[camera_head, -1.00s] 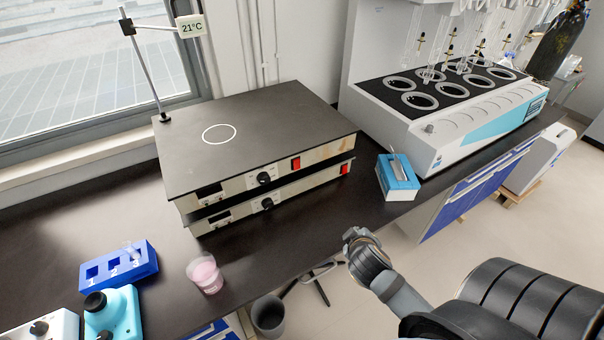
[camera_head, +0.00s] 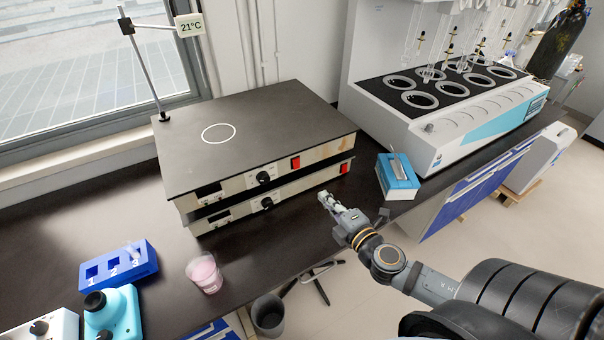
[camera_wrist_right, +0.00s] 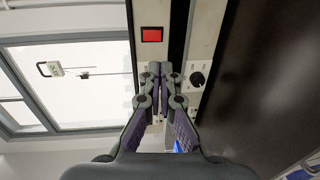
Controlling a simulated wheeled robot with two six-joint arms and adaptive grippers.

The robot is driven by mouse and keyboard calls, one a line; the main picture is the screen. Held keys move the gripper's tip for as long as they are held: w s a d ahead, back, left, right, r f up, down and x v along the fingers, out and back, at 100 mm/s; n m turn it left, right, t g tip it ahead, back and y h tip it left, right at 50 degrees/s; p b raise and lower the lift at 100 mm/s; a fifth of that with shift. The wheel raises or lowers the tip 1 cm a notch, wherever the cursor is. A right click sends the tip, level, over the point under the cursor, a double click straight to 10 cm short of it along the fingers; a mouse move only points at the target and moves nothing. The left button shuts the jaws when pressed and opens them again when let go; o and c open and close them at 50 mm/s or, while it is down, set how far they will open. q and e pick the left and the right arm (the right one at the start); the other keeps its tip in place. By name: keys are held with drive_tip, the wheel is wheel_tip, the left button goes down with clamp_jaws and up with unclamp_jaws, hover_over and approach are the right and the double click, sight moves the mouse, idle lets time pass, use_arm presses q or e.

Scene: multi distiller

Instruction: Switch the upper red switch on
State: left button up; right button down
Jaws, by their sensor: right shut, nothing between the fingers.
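The upper red switch (camera_head: 295,162) is on the right part of the front panel of the upper hot plate (camera_head: 262,179). A lower red switch (camera_head: 345,168) is on the unit beneath it. In the right wrist view a red switch (camera_wrist_right: 152,35), which looks like the upper one, lies beyond the fingertips. My right gripper (camera_head: 323,197) is shut and empty, in front of the panels and apart from them; its closed fingers also show in the right wrist view (camera_wrist_right: 160,70). My left gripper is not in view.
A blue box (camera_head: 398,180) stands right of the hot plates, before the large distiller (camera_head: 440,130). A pink cup (camera_head: 204,274) and a blue numbered rack (camera_head: 117,268) are at the front left. A black knob (camera_head: 263,178) sits left of the upper switch.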

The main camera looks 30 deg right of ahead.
drive_tip(key=p, duration=0.1)
approach(297, 168)
drive_tip(key=w+p, duration=0.3)
drive_tip(key=p, duration=0.1)
drive_tip(key=w+p, duration=0.3)
drive_tip(key=p, duration=0.1)
drive_tip(key=shift+a+f, duration=0.15)
drive_tip(key=shift+w+f+p, duration=0.2)
drive_tip(key=shift+w+p, duration=0.1)
drive_tip(key=shift+w, duration=0.1)
